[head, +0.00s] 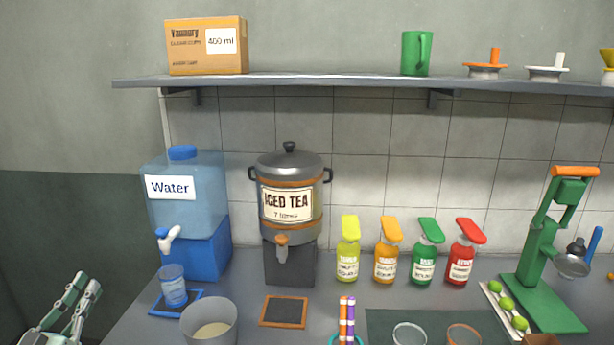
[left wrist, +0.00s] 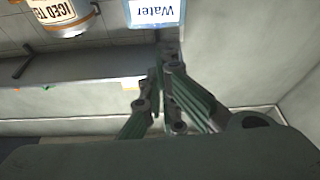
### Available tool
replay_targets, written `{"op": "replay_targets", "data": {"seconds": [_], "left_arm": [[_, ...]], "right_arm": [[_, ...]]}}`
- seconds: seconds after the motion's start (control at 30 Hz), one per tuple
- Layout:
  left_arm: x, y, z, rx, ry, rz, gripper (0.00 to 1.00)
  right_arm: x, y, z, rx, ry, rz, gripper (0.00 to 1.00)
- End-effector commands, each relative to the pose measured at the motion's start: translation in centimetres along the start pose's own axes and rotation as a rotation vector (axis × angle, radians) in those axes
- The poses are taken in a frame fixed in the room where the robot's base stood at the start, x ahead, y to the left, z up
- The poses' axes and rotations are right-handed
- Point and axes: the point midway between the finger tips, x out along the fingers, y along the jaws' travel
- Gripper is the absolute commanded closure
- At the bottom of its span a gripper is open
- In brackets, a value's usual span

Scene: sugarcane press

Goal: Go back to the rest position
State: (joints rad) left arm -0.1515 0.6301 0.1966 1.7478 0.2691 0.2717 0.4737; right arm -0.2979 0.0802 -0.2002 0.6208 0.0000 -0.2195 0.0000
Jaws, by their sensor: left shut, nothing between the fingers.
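My left gripper (head: 86,285) is at the lower left of the head view, left of the counter and apart from everything on it. Its green and grey fingers are shut with nothing between them. My right gripper is in neither view.
The grey counter (head: 240,290) holds a blue water dispenser (head: 186,235), a glass (head: 173,284), a grey bucket (head: 210,322), an iced tea urn (head: 290,165), several syrup bottles (head: 385,262) and a green press (head: 543,255). A shelf (head: 340,80) runs above. Floor space beside the left wall looks free.

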Motion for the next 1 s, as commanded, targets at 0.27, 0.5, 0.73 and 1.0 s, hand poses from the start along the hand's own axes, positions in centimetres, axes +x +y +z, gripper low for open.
{"op": "replay_targets", "data": {"seconds": [0.27, 0.5, 0.73, 1.0], "left_arm": [[-1.8, -1.4, 5.7, 0.008, -0.109, -0.056, 1.0], [-4.7, -2.5, 12.4, 0.019, -0.246, -0.115, 1.0], [-11.1, -3.0, 22.9, 0.036, -0.476, -0.183, 1.0], [-25.4, -0.1, 37.6, 0.072, -0.874, -0.224, 1.0]], "right_arm": [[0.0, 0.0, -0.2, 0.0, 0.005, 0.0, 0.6], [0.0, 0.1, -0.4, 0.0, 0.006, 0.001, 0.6], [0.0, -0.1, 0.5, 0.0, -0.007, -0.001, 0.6], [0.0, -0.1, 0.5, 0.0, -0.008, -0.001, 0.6]]}}
